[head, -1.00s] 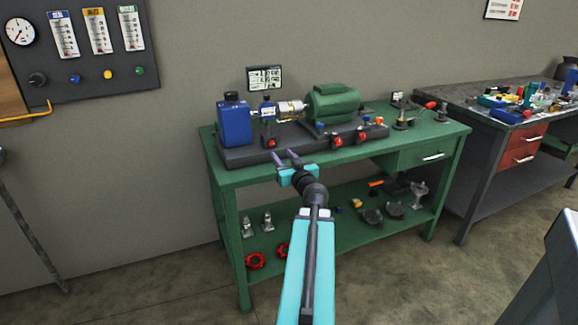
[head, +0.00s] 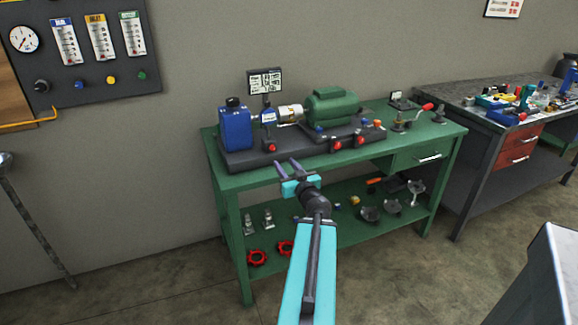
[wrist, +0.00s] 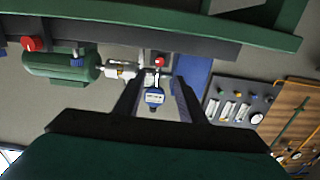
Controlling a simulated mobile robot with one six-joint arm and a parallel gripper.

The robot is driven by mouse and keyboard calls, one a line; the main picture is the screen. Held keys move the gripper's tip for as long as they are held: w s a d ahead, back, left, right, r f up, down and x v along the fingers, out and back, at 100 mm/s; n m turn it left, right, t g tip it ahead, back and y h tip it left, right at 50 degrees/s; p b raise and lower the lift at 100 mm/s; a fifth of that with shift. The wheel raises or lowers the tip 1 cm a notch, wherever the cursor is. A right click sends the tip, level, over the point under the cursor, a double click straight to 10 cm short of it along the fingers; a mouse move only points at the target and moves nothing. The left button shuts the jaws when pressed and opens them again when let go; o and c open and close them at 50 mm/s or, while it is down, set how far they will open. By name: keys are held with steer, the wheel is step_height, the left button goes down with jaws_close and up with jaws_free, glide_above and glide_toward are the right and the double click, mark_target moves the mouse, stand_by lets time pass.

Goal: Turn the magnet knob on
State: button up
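Several red knobs line the front of the dark pump base on the green bench: one at the left (head: 271,147), one in the middle (head: 337,145) and one further right (head: 359,142). I cannot tell which is the magnet knob. My gripper (head: 287,165) is open and empty, in front of the base, slightly below and right of the left red knob and apart from it. In the wrist view, which is upside down, the left red knob (wrist: 159,61) and a blue gauge (wrist: 154,97) appear between my spread fingers (wrist: 157,95).
A blue tank (head: 236,130) and green motor (head: 332,106) stand on the base. The green bench (head: 250,178) has a lower shelf with fittings and red handwheels (head: 257,257). A wall panel (head: 80,92) hangs left. A grey bench (head: 478,150) stands right.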

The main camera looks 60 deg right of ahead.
steer(key=shift+s+a+p, duration=0.3)
steer(key=shift+s+p, duration=0.05)
steer(key=shift+p, duration=2.55)
steer(key=p+v, duration=0.1)
steer(key=p, duration=0.5)
steer(key=shift+s+a, duration=0.15)
steer(key=shift+s, duration=0.15)
steer(key=shift+f, duration=0.15)
